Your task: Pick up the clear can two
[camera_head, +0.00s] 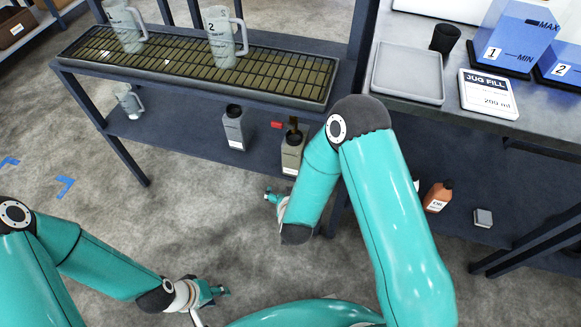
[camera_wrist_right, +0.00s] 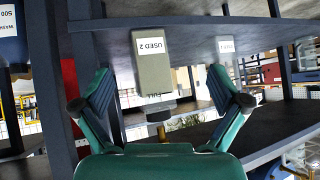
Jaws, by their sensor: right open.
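A clear, handled can marked 2 (camera_head: 221,40) stands upright on the slatted rack (camera_head: 290,84) on top of the trolley. Neither gripper touches it. My right gripper (camera_head: 272,197) is low in front of the trolley's lower shelf, partly hidden by its own arm. In the right wrist view its fingers (camera_wrist_right: 163,104) are spread and empty, with a beige container labelled USED 2 (camera_wrist_right: 152,72) beyond them, seen cap down. My left gripper (camera_head: 215,292) is low over the floor at bottom, away from the trolley; its jaws are too small to read.
Another clear can (camera_head: 124,26) stands left on the rack. A grey bottle (camera_head: 234,128) and the beige container (camera_head: 292,158) stand on the lower shelf. A workbench at right carries a grey tray (camera_head: 408,75) and a JUG FILL sign (camera_head: 488,95). The left floor is mostly free.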

